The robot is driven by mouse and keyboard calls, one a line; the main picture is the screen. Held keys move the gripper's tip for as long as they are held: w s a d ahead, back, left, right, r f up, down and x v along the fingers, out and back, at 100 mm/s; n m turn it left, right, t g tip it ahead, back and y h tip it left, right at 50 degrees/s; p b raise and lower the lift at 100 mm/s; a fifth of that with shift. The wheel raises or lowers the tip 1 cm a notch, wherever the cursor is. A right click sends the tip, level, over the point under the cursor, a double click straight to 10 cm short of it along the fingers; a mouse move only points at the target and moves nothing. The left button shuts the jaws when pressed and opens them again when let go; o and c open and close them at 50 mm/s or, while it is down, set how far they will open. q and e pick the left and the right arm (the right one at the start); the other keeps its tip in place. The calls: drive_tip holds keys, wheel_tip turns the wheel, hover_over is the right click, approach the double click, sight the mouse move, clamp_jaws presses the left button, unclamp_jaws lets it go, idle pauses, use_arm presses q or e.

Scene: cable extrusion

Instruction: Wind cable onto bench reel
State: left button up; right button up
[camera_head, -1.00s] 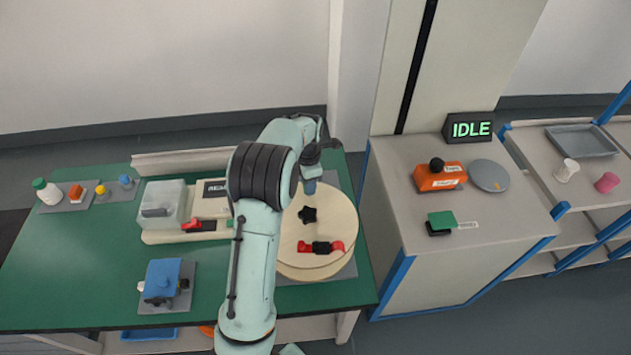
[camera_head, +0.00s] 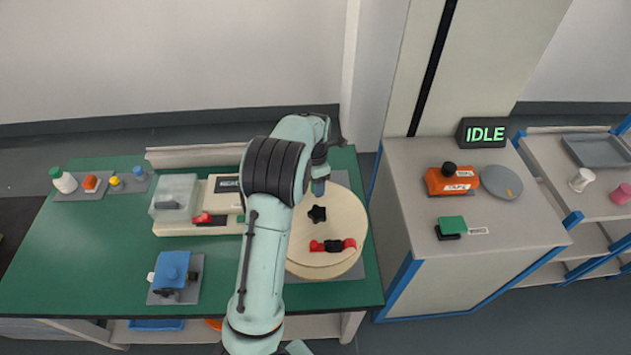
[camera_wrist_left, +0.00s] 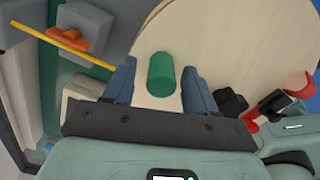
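The bench reel (camera_head: 345,205) is a pale wooden disc on a grey mat at the right end of the green bench. It carries a black star knob (camera_head: 317,214) and a red and black clamp-like part (camera_head: 332,246). My left gripper (camera_head: 319,187) points down over the reel's back edge. In the wrist view the left gripper (camera_wrist_left: 160,88) is open, with a green cylinder (camera_wrist_left: 160,73) between its blue fingers and gaps on both sides. A yellow cable-like strand (camera_wrist_left: 62,47) runs to an orange guide (camera_wrist_left: 68,36) on a grey block. My right gripper is not in view.
A cream machine (camera_head: 205,228) with a clear cover and a blue device (camera_head: 173,270) stand left of my arm. On the right cabinet are an orange device (camera_head: 451,181), a grey disc (camera_head: 501,182), a green-topped block (camera_head: 452,225) and a sign reading IDLE (camera_head: 483,132).

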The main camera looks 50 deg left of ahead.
use_arm(q)
wheel_tip(320, 180, up, 13)
drive_tip(key=p, duration=0.1)
drive_tip(key=shift+r, duration=0.2)
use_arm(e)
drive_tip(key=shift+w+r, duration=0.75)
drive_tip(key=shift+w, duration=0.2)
use_arm(q)
drive_tip(key=shift+d, duration=0.1)
